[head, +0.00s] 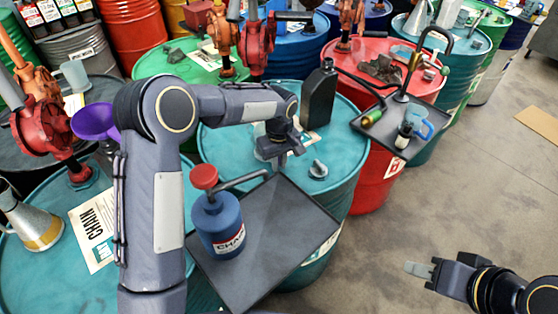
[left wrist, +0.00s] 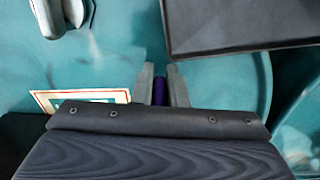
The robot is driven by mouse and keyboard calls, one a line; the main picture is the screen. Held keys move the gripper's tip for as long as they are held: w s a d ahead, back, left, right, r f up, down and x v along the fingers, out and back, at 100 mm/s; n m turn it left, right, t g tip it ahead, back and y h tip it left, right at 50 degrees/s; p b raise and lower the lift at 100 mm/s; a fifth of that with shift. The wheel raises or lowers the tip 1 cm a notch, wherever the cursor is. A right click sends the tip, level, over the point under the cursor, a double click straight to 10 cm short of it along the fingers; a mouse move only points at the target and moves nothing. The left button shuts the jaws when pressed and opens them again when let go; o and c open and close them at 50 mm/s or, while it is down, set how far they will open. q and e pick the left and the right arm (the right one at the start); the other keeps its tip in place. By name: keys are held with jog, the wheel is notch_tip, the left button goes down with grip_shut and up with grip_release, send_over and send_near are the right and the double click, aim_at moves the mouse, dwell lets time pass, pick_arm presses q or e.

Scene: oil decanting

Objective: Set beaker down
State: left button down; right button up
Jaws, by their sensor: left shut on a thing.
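My left gripper (head: 280,155) is low over the teal barrel (head: 225,150) in the middle of the head view. In the left wrist view, its two fingers (left wrist: 162,88) are closed on a narrow dark purple piece, apparently the beaker's handle (left wrist: 160,92). The rest of the beaker is mostly hidden by my gripper and wrist, and I cannot tell whether it touches the barrel top. My right gripper (head: 420,269) is at the lower right of the head view, above the floor and away from the barrels. Its finger gap is not clear.
A dark tray (head: 285,245) with a blue pump can (head: 218,225) is in front of the barrel. A black bottle (head: 320,95) stands behind my left gripper, and a small metal part (head: 318,170) lies to its right. A second tray (head: 375,125) holds a blue jug (head: 420,122).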

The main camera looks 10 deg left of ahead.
pick_arm(q)
jog(key=shift+f, duration=0.2)
jog(key=c, duration=1.5)
grip_release()
jog(key=shift+r, duration=0.1)
jog(key=shift+o, duration=0.2)
notch_tip(320, 180, up, 12)
jog(key=shift+r+b, duration=0.2)
jog(key=shift+b, duration=0.2)
jog(key=shift+s, duration=0.1)
